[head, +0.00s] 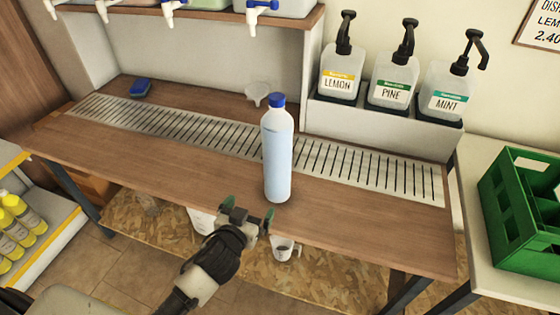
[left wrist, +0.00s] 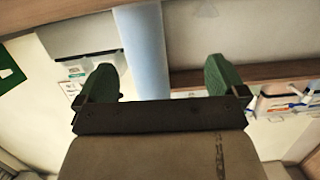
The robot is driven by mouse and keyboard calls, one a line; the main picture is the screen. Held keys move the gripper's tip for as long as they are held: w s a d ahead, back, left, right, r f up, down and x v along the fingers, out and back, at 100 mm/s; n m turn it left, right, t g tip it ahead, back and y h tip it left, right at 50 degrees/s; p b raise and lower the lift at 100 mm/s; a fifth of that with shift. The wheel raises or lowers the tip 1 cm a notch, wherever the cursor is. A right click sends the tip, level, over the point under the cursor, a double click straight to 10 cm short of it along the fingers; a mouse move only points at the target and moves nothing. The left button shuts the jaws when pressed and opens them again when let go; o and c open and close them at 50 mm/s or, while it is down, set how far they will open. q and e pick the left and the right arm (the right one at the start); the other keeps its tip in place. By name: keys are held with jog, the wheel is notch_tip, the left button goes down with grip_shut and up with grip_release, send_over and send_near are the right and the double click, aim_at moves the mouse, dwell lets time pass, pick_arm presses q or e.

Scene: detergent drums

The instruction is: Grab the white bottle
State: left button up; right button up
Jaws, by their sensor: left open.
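The white bottle (head: 277,155) is pale bluish white with a blue cap. It stands upright on the wooden counter (head: 185,161), in front of the slotted metal grate. My left gripper (head: 249,210) is open and empty, at the counter's front edge, just below and left of the bottle's base in the head view. In the left wrist view the bottle (left wrist: 146,45) shows beyond the two green fingers, between their lines and nearer the left one. Its cap is out of that view. My right gripper is not in view.
Pump bottles labelled LEMON (head: 339,78), PINE (head: 392,85) and MINT (head: 447,92) stand behind on the right. A blue sponge (head: 140,88) lies at the back left. A green crate (head: 525,205) is on the right. The counter left of the bottle is clear.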

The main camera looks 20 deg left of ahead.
aim_at(271, 168)
pick_arm(q)
jog(key=w+d+r+t, duration=0.1)
jog(key=w+r, duration=0.1)
jog(key=w+d+r+h, duration=0.1)
jog(key=w+r, duration=0.1)
jog(key=w+r+t+h, duration=0.1)
jog(key=w+r, duration=0.1)
jog(key=r, duration=0.1)
jog(key=shift+w+d+m+t, duration=0.2)
jog(key=shift+d+m+t, duration=0.1)
jog(key=shift+d+m, duration=0.1)
jog(key=shift+w+d+r+p, duration=0.1)
jog(key=shift+w+p, duration=0.05)
jog(key=shift+w, duration=0.8)
jog(key=shift+w+d+r+p, duration=0.1)
jog(key=shift+w+d+p, duration=0.1)
jog(key=shift+w, duration=0.75)
jog(key=shift+w+d+r+p, duration=0.1)
jog(key=shift+w+p, duration=0.05)
jog(key=shift+w, duration=0.8)
jog(key=shift+a, duration=0.1)
jog(key=c, duration=1.6)
jog(key=shift+r, duration=0.2)
